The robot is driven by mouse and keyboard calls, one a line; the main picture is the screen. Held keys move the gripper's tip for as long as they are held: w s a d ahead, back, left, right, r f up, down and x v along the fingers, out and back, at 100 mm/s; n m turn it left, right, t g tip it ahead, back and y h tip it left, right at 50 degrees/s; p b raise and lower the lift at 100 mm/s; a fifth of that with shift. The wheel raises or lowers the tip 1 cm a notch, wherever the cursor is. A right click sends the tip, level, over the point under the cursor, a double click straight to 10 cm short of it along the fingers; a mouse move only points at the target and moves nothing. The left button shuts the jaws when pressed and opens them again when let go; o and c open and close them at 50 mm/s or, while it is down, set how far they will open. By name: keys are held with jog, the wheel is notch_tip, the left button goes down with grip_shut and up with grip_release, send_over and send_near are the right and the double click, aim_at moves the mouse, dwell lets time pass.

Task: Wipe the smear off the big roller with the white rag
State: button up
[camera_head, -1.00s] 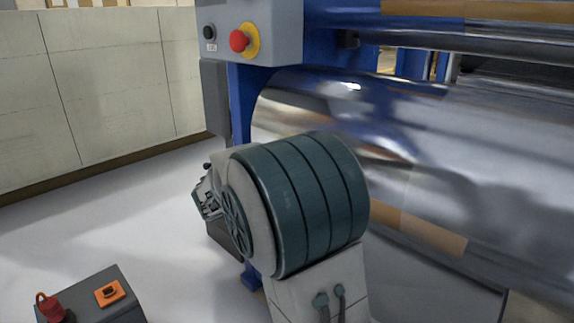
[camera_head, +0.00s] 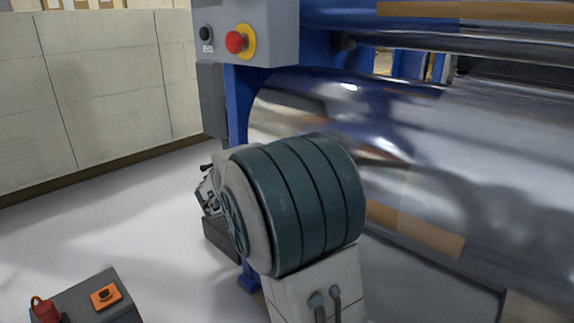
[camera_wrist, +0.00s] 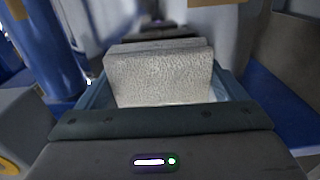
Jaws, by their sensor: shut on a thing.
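The big roller (camera_head: 500,180) is a wide, shiny metal cylinder filling the right of the head view. Bright and dark reflections cover it, and I cannot make out a smear among them. The white rag (camera_wrist: 160,75) is a thick, folded, rough-textured pad in the middle of the wrist view. My gripper (camera_wrist: 165,100) is shut on it, with bluish fingers showing at both sides. The rag and gripper cannot be made out in the head view, where my arm stands in front of the roller. Whether the rag touches the roller cannot be told.
A grey control box (camera_head: 247,32) with a red stop button sits on the blue machine frame (camera_head: 240,100). A thinner roller (camera_head: 430,38) runs above the big one. A pale wall (camera_head: 90,95) stands left.

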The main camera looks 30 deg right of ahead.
jog(key=shift+w+d, duration=0.15)
jog(key=shift+d, duration=0.25)
jog(key=shift+s+d, duration=0.25)
jog(key=shift+s, duration=0.4)
jog(key=shift+s+d, duration=0.2)
jog(key=shift+s, duration=0.4)
jog(key=shift+s+d, duration=0.25)
jog(key=shift+s, duration=0.4)
jog(key=shift+w+a, duration=0.25)
jog(key=shift+w, duration=0.75)
jog(key=shift+w+a, duration=0.2)
jog(key=shift+w, duration=0.75)
jog(key=shift+c, duration=0.3)
jog(key=shift+a, duration=0.1)
jog(key=shift+v, duration=2.95)
jog(key=shift+a, duration=0.1)
jog(key=shift+v, duration=1.4)
